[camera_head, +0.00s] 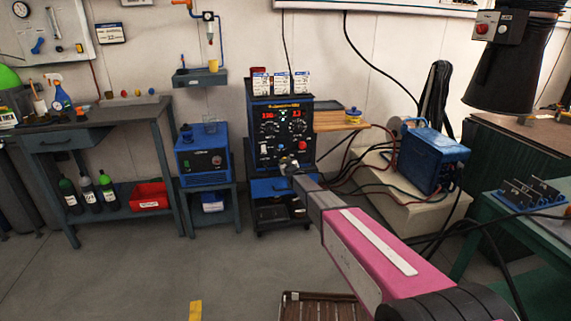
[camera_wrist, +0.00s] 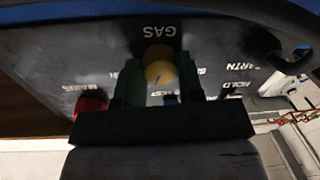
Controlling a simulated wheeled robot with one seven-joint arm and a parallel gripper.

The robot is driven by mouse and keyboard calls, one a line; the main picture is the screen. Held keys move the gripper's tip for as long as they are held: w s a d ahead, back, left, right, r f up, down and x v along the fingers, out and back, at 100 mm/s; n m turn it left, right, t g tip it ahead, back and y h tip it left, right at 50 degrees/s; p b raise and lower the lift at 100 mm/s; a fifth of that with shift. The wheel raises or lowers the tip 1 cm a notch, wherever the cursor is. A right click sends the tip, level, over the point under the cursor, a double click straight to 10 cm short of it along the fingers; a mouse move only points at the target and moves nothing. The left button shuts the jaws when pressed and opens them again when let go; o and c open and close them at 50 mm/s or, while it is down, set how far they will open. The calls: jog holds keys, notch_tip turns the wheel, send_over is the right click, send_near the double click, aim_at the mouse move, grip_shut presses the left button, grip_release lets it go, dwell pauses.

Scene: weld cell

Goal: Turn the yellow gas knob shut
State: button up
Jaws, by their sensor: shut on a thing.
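The yellow gas knob (camera_wrist: 160,66) sits under the "GAS" label on the dark panel in the wrist view. My gripper (camera_wrist: 158,86) has a finger on each side of the knob and is shut on it. The knob's lower part is hidden by my gripper. In the head view my gripper (camera_head: 287,163) reaches the lower front of the blue and black welding machine (camera_head: 268,128). The knob is too small and covered to make out clearly there.
A red knob (camera_wrist: 90,104) is on the panel near my gripper in the wrist view. A wooden shelf (camera_head: 335,121) juts out right of the machine. A blue unit (camera_head: 203,158) stands left; a blue box (camera_head: 428,160) with cables is at right. The floor at left is clear.

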jog(key=n, duration=0.7)
jog(key=shift+a+h, duration=0.1)
jog(key=shift+h, duration=0.3)
jog(key=n+h, duration=0.1)
jog(key=n, duration=0.4)
jog(key=shift+s+a+n, duration=0.1)
jog(key=shift+n, duration=0.3)
jog(key=o, duration=0.9)
jog(key=v, duration=1.1)
